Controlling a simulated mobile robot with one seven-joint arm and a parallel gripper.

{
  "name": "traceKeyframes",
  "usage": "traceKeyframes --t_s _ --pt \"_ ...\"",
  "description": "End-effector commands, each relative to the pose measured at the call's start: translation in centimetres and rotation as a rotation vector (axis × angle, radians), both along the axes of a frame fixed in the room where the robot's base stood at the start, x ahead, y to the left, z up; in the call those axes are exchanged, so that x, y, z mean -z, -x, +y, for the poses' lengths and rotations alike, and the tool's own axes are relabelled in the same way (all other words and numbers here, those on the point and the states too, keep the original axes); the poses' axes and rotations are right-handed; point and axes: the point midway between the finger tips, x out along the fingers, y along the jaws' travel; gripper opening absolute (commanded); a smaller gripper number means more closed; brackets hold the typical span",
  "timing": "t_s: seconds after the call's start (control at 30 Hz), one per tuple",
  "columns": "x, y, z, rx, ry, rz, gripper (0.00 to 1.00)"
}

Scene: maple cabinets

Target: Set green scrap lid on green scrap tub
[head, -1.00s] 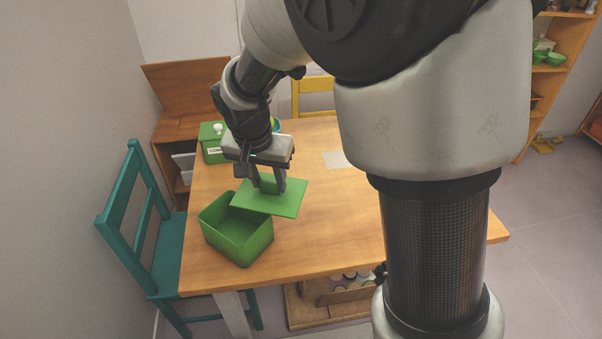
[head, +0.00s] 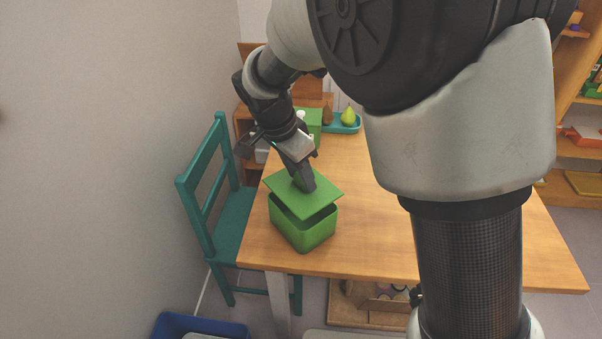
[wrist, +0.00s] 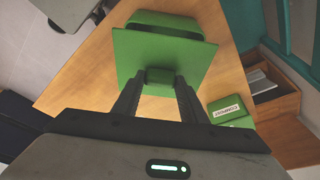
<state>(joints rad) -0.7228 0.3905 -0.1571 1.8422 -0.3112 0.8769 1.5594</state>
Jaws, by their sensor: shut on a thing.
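The green scrap lid (head: 304,198) is a flat square plate with a raised handle in the middle. My gripper (head: 304,186) is shut on that handle and holds the lid over the green scrap tub (head: 302,232). The tub is an open green box near the front left of the table. A dark gap shows under the lid at the left, so the lid appears raised above the rim. In the wrist view the lid (wrist: 165,60) hides most of the tub (wrist: 172,25), whose far end sticks out beyond it.
A green box labelled COMPOST (wrist: 228,111) stands farther back on the table (head: 375,230). A teal tray (head: 347,124) with a green pear (head: 348,116) is beside it. A teal chair (head: 225,215) stands at the table's left edge. The tabletop right of the tub is clear.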

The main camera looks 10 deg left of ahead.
Motion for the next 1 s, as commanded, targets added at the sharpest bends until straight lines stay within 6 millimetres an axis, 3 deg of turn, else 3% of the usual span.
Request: traceKeyframes --t_s 0.57,0.97,1.0 --pt "4.3 0.0 0.0 0.0 0.001 0.001 0.16" --pt "4.4 0.0 0.0 0.0 0.0 0.0 0.16" --pt "4.4 0.0 0.0 0.0 0.0 0.0 0.42"
